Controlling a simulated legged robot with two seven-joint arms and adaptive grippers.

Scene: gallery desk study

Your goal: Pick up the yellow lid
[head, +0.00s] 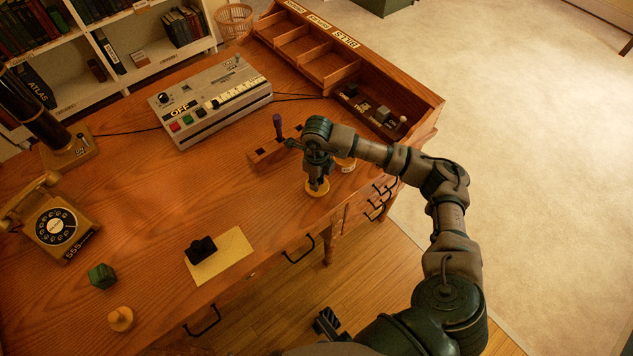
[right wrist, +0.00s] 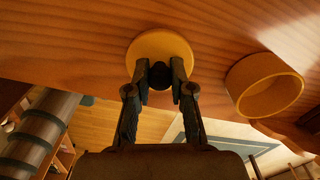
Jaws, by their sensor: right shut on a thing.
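The yellow lid (head: 317,188) is a round flat disc near the desk's front edge, below my right gripper (head: 318,178). In the right wrist view the yellow lid (right wrist: 160,45) has a dark round knob (right wrist: 160,75) at its middle. My right gripper (right wrist: 160,82) is shut on this knob, one finger on each side. I cannot tell whether the lid touches the desk. An open yellow round container (right wrist: 265,84) stands beside the lid, apart from it. In the head view it is partly hidden behind my right arm.
A wooden rack with a purple-handled piece (head: 278,126) stands just behind my gripper. A grey button console (head: 210,100), a pigeonhole tray (head: 315,55) and a telephone (head: 52,222) are on the desk. An envelope (head: 222,258) with a black stamp lies at front. The desk's left middle is clear.

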